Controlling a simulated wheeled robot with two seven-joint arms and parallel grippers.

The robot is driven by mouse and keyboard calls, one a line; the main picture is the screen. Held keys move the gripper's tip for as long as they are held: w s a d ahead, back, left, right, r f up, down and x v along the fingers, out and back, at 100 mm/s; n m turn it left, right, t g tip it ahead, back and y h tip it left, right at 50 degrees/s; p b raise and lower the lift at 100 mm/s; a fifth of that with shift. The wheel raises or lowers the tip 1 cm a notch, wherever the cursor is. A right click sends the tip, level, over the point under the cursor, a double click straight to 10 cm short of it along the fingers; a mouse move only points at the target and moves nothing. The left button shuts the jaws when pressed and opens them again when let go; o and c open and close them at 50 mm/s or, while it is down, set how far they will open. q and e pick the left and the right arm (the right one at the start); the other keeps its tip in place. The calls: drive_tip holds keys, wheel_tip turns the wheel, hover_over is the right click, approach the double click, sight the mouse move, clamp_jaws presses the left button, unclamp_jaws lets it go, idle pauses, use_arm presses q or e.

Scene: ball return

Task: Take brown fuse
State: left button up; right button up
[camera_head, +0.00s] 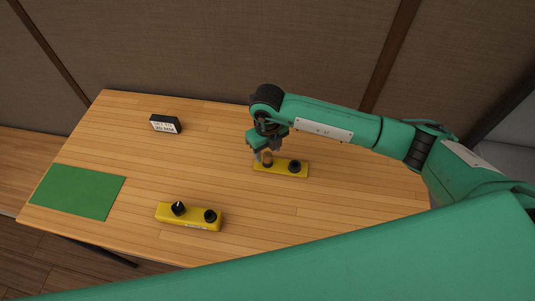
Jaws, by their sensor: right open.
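The far yellow block (283,169) lies on the table right of centre. It bears a dark round piece (295,166) at its right end and a small brownish piece (268,163) at its left end, which looks like the brown fuse. My right gripper (263,156) points down over this left end, open, with its fingers close around or beside the brownish piece. I cannot tell whether they touch it. The near yellow block (190,220) carries two black pieces, the left one (178,208) with a pale mark. My left gripper is not in view.
A green mat (78,191) lies at the table's left end. A small black-and-white display box (164,124) stands at the back left. The wooden table (130,170) is clear between them. A wall panel stands behind. My own green arm links cover the lower right.

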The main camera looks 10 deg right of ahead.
sight(267, 154)
wheel_tip(267, 154, down, 2)
drive_tip(key=shift+w+f+p, duration=0.1)
drive_tip(key=shift+p, duration=0.25)
drive_tip(key=shift+f, duration=0.45)
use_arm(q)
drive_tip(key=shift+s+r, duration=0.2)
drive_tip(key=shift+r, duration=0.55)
use_arm(e)
drive_tip(key=shift+c, duration=0.2)
drive_tip(key=c, duration=1)
drive_tip(key=shift+o, duration=0.2)
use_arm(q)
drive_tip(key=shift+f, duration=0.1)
use_arm(e)
drive_tip(key=shift+r, duration=0.15)
